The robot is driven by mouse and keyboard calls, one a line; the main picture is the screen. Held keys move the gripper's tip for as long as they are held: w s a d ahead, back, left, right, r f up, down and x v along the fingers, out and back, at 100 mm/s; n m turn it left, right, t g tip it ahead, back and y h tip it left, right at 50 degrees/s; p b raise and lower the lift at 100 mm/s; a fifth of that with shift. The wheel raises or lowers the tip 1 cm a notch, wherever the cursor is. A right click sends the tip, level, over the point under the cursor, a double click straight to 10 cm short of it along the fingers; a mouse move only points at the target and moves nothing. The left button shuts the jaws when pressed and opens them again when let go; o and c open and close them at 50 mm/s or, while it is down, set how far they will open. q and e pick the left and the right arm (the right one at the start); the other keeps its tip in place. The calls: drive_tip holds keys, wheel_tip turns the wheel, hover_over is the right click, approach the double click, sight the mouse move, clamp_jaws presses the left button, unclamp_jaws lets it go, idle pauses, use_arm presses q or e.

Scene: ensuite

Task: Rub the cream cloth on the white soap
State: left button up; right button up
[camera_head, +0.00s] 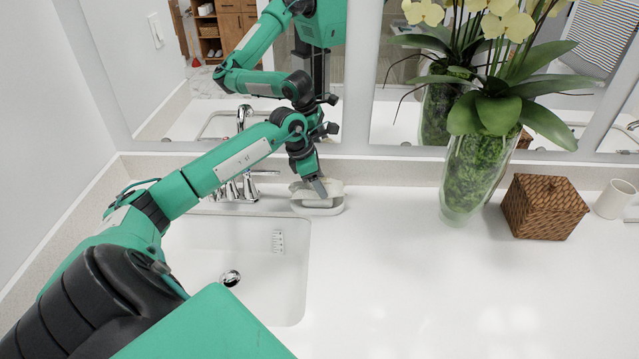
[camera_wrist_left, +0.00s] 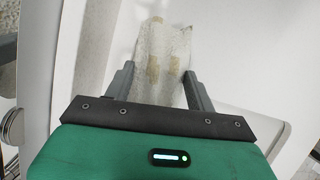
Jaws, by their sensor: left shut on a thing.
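My left gripper (camera_head: 318,187) reaches down at the back of the counter, just right of the faucet. It is shut on the cream cloth (camera_wrist_left: 162,45), which shows speckled and off-white between the two fingers in the left wrist view. In the head view the cloth is a small pale patch (camera_head: 301,187) at the fingers. It is right over a white dish (camera_head: 318,211) on the counter. I cannot make out the white soap apart from the dish and cloth. Whether the cloth touches it cannot be told. My right gripper is not in view.
A sink (camera_head: 205,255) lies to the left, with a chrome faucet (camera_head: 240,187) behind it. A glass vase with an orchid (camera_head: 468,180) and a brown woven box (camera_head: 543,207) stand to the right, with a white cup (camera_head: 614,199) beyond. The front right counter is clear. A mirror is behind.

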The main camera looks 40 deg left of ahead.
use_arm(q)
drive_tip(key=shift+r+p, duration=1.05)
drive_tip(key=shift+r, duration=1.7)
